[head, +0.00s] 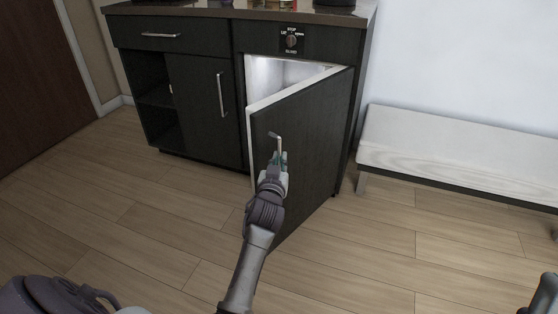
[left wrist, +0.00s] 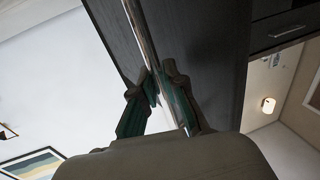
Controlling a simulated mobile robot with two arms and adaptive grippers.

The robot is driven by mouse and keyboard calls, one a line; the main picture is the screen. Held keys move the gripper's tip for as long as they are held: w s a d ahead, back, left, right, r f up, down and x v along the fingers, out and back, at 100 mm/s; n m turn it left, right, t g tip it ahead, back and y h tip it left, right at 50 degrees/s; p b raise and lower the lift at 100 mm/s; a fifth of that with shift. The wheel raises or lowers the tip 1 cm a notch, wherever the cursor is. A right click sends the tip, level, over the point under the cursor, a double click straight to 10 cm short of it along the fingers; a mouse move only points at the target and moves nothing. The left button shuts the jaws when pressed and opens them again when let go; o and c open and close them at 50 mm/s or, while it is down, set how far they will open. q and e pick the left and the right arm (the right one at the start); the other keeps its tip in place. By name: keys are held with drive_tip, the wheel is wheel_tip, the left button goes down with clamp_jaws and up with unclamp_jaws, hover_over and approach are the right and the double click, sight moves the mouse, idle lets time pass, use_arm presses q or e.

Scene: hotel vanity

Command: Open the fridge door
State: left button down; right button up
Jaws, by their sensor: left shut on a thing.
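The fridge door (head: 306,150) is a dark wood panel in the cabinet's right part. It stands partly open, swung out toward me, and the lit white fridge interior (head: 283,73) shows behind it. A metal bar handle (head: 277,138) runs along the door's left side. My left gripper (head: 276,165) is on this handle, with only the handle's top end showing above it. In the left wrist view, the green-padded fingers of the left gripper (left wrist: 166,92) close around the long metal handle (left wrist: 143,38) in front of the dark door panel (left wrist: 195,45). My right gripper is not clearly in view.
Left of the fridge, the cabinet has a drawer (head: 150,34), a closed door with a bar handle (head: 205,105) and open shelves (head: 158,97). A white-topped bench (head: 455,155) stands at the right. The wood floor (head: 370,255) in front is clear.

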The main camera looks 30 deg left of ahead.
use_arm(q)
drive_tip(key=shift+r, duration=0.1)
drive_tip(key=c, duration=1.2)
unclamp_jaws()
drive_tip(key=shift+d, duration=0.1)
drive_tip(key=v, duration=0.7)
drive_tip(key=shift+s, duration=0.2)
drive_tip(key=shift+d, duration=0.1)
